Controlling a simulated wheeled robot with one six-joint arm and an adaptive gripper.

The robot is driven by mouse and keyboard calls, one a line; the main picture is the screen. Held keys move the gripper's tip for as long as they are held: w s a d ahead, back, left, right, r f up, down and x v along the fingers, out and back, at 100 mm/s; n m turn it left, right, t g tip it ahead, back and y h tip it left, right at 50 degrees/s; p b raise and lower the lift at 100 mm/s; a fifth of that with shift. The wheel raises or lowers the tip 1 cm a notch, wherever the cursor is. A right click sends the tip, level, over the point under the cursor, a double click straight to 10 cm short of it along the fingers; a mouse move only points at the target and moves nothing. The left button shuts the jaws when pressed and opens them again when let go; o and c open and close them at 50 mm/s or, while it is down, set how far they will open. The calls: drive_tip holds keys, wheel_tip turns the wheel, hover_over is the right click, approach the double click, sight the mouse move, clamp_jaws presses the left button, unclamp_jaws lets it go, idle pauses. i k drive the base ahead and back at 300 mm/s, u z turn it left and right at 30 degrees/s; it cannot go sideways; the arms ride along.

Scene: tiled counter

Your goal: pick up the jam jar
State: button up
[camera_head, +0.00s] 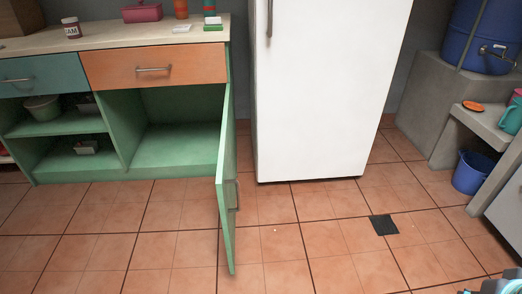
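The jam jar (71,28) stands upright on the pale counter top (110,36) at the upper left. It is small, with a dark red lid and a white label reading "JAM". Nothing holds it, and it is in plain view. My gripper's fingers do not show. Only a small grey and teal piece, perhaps of my arm, shows in the bottom right corner, far from the jar.
Below, a green cabinet door (227,190) stands open into the floor space. A white fridge (325,90) stands right of the counter. The tiled floor in front is mostly clear.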

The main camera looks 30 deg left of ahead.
sight(72, 27)
drive_tip(key=u, duration=0.25)
drive_tip(key=i, duration=0.9)
drive_tip(key=u, duration=1.3)
drive_tip(key=i, duration=0.65)
drive_tip(key=u, duration=0.7)
